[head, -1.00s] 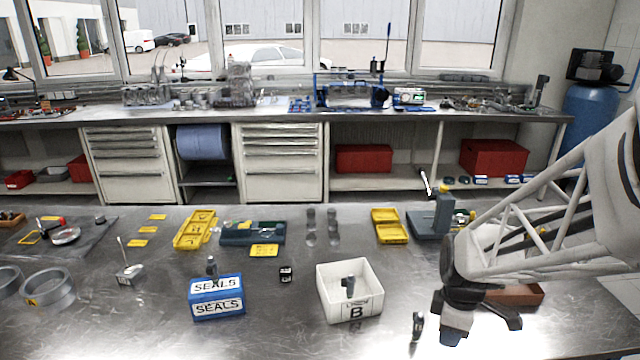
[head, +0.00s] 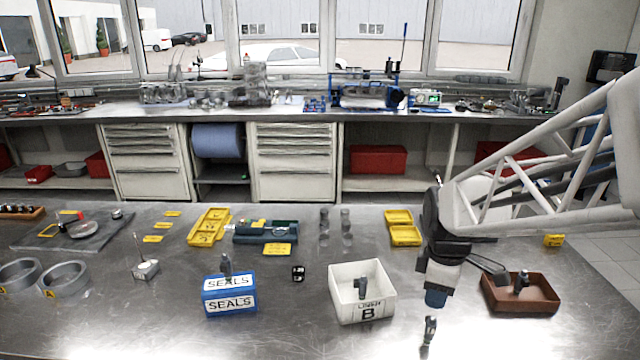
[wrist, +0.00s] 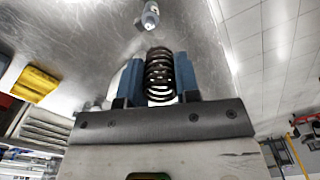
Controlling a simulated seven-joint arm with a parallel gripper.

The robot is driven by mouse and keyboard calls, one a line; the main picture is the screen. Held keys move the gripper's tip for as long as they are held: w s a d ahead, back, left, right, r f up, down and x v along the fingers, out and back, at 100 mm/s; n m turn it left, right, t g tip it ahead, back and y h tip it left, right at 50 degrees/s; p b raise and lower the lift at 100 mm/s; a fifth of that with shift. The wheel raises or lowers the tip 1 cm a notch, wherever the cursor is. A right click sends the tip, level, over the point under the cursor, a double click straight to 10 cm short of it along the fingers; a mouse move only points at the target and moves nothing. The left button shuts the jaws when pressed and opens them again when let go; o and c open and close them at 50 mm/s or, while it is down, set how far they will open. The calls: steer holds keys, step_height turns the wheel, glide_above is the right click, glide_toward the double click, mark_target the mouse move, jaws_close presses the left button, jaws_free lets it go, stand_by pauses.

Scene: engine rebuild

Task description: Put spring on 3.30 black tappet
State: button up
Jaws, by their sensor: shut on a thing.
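My gripper (head: 436,298) hangs pointing down over the right front of the metal table, right of the white box marked B. In the wrist view, its two blue fingers (wrist: 158,80) are shut on a dark coil spring (wrist: 159,72), with one finger on each side of the coils. I cannot make out the spring in the head view. A small black block with white marking (head: 298,273) sits on the table between the blue SEALS box and the white box; it may be the tappet, but its marking is too small to read.
The white box (head: 362,312), the blue SEALS box (head: 230,304) and a brown tray (head: 520,306) stand nearby. A small grey part (head: 429,330) is below my gripper in the picture; it also shows in the wrist view (wrist: 150,16). Yellow trays (head: 404,236) lie farther back.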

steer(key=w+a+n, duration=0.1)
steer(key=w+a, duration=0.2)
steer(key=a, duration=0.9)
steer(key=w+a, duration=0.4)
steer(key=a, duration=0.8)
steer(key=f, duration=0.5)
steer(key=shift+s+d+f, duration=0.15)
steer(key=shift+s+d, duration=0.1)
steer(key=shift+w, duration=0.1)
glide_above(298, 270)
steer(key=shift+w+f, duration=0.1)
steer(key=shift+f, duration=0.65)
steer(key=shift+f, duration=0.1)
steer(key=shift+f, duration=1.65)
